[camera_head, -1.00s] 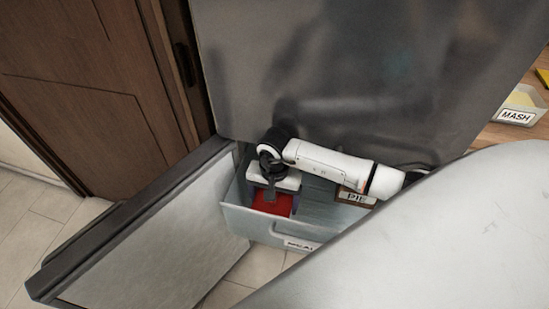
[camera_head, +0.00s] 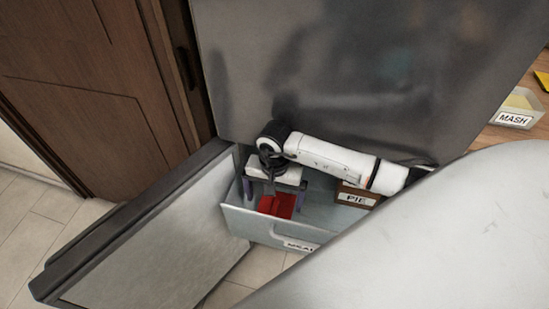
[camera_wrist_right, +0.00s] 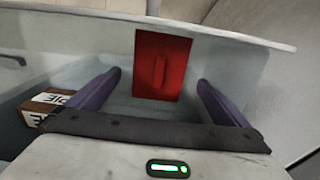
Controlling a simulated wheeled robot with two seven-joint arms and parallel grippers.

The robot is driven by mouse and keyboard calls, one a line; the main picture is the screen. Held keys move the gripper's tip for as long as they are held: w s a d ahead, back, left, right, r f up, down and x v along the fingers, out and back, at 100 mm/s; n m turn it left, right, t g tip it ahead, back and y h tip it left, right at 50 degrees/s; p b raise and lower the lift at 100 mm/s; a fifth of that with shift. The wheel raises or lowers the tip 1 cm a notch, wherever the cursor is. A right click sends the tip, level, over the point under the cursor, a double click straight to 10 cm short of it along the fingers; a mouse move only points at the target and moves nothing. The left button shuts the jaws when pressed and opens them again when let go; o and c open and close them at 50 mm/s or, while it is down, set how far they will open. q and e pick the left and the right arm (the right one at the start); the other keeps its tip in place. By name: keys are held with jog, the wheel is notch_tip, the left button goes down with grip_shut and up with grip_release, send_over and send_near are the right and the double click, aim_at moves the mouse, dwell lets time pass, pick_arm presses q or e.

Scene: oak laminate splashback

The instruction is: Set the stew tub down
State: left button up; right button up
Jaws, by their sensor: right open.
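The red tub (camera_head: 279,205), which I take to be the stew tub, is inside the pale freezer drawer (camera_head: 262,226). No label on it is readable. In the right wrist view its red lid (camera_wrist_right: 175,80) with a raised grip shows between and beyond the fingers. My right gripper (camera_head: 274,196) is open above the tub, with a finger to each side. In the wrist view gaps show between the fingers (camera_wrist_right: 160,90) and the lid. My left gripper is not in view.
A brown box marked PIE (camera_head: 356,197) stands in the drawer, right of the tub; it also shows in the wrist view (camera_wrist_right: 45,104). An open door (camera_head: 150,240) lies left of the drawer. A tub marked MASH (camera_head: 515,112) is on the wooden surface at right.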

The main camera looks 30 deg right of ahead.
notch_tip(320, 180, up, 10)
jog(key=shift+f, duration=0.15)
jog(key=shift+s, duration=0.1)
dwell(0.3)
